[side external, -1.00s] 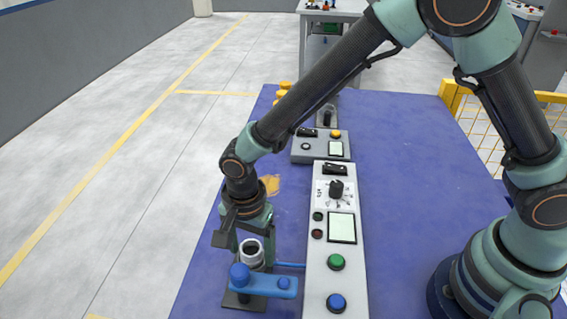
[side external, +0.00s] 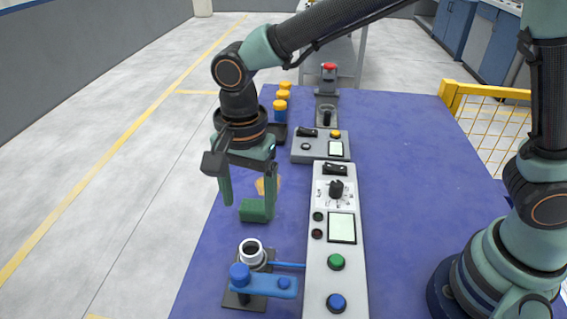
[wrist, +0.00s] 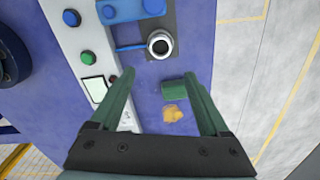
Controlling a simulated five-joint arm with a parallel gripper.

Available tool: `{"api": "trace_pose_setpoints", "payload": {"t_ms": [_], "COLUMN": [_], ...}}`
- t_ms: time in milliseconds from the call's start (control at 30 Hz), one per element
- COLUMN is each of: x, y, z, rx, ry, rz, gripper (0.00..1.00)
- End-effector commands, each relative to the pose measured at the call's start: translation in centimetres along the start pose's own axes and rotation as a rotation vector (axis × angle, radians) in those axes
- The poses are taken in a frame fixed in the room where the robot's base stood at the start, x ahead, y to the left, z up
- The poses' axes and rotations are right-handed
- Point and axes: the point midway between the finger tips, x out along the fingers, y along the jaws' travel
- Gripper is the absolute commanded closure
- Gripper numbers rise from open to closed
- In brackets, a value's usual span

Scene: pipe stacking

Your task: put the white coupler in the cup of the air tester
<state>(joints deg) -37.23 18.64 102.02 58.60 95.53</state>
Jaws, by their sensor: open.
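The white coupler (side external: 251,249) stands upright at the cup of the air tester (side external: 262,284), beside its blue lever. It also shows in the wrist view (wrist: 159,44) as a white ring with a dark opening. The cup is mostly hidden under the coupler, so how deep it sits cannot be told. My gripper (side external: 248,206) is open and empty, above and behind the coupler, clear of it. In the wrist view my gripper (wrist: 160,75) has its fingers spread, with the coupler beyond their tips.
A green cylinder (side external: 257,210) lies on the blue table by an orange patch (wrist: 172,113), below my fingers. The grey control panel (side external: 320,262) stands to the right. Blue pieces with orange caps (side external: 281,103) stand in a dark holder behind.

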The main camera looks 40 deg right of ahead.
Motion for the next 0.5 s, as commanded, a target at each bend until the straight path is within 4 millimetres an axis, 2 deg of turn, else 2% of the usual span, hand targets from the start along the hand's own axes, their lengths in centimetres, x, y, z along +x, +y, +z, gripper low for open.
{"api": "trace_pose_setpoints", "payload": {"t_ms": [167, 300, 500], "x": [-3.6, -6.4, -9.0], "y": [1.8, 4.7, 9.8], "z": [-4.8, -9.3, -14.4], "rx": [-0.153, -0.336, -0.601], "ry": [0.010, 0.057, 0.182], "rz": [-0.087, -0.168, -0.248], "gripper": [0.21, 0.21, 0.21]}}
